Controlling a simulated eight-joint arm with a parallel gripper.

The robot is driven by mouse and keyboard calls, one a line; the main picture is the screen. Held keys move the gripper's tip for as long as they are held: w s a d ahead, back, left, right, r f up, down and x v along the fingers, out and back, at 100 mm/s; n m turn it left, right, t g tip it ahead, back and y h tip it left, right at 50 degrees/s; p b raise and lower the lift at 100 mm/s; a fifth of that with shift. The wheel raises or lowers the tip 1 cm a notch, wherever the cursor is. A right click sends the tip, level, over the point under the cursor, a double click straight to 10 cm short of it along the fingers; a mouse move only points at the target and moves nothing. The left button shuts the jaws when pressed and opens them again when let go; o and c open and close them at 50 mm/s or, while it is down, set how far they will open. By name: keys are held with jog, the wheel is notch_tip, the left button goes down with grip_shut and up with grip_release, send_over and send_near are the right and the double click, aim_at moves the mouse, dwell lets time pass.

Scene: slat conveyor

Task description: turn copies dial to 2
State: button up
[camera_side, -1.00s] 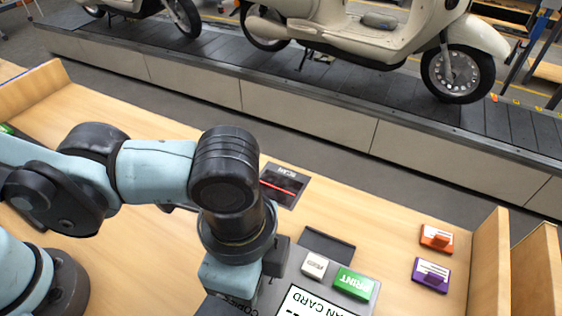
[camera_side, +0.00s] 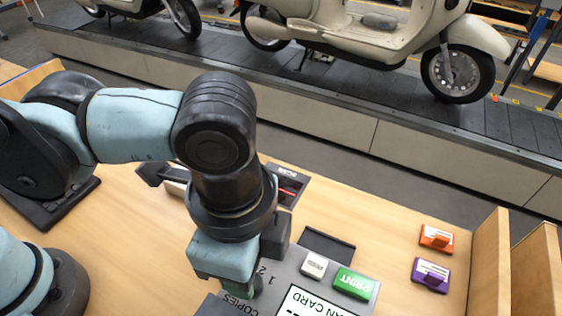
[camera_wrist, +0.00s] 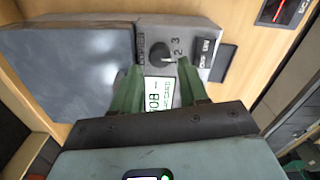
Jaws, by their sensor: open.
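The copies dial (camera_wrist: 160,53) is a dark round knob on the grey printer panel, with the digits 2 and 3 beside it in the wrist view. Its exact pointer setting is too small to tell. In the side view my gripper hides the knob; the digits 1 and 2 and the word COPIES (camera_side: 238,305) show around it. My gripper (camera_wrist: 159,66) is open, pointing down at the panel. Its two green fingertips are apart, one to each side just short of the dial in the wrist view; I cannot tell whether they touch it.
The green PRINT button (camera_side: 353,284), a pale grey button (camera_side: 314,265) and a SCAN CARD screen (camera_side: 312,304) are close by on the panel. Orange (camera_side: 436,239) and purple (camera_side: 430,275) card holders stand at the right. A scanner (camera_side: 284,187) lies behind. A conveyor carries scooters beyond.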

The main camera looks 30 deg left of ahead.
notch_tip(320, 180, up, 8)
dwell(0.4)
jog(key=w+a+f+n+t+h, duration=0.25)
jog(key=w+a+n, duration=0.65)
jog(key=a, duration=0.6)
jog(key=w+a+f+n+t+y, duration=0.1)
jog(key=a+f+n+t, duration=0.1)
jog(key=a, duration=0.6)
jog(key=w+a+f+n+t+y, duration=0.1)
jog(key=a+f+n+t, duration=0.1)
jog(key=a, duration=0.5)
jog(key=shift+w+a+f+n+t, duration=0.25)
jog(key=shift+a+f+n+t, duration=0.15)
jog(key=shift+n, duration=0.8)
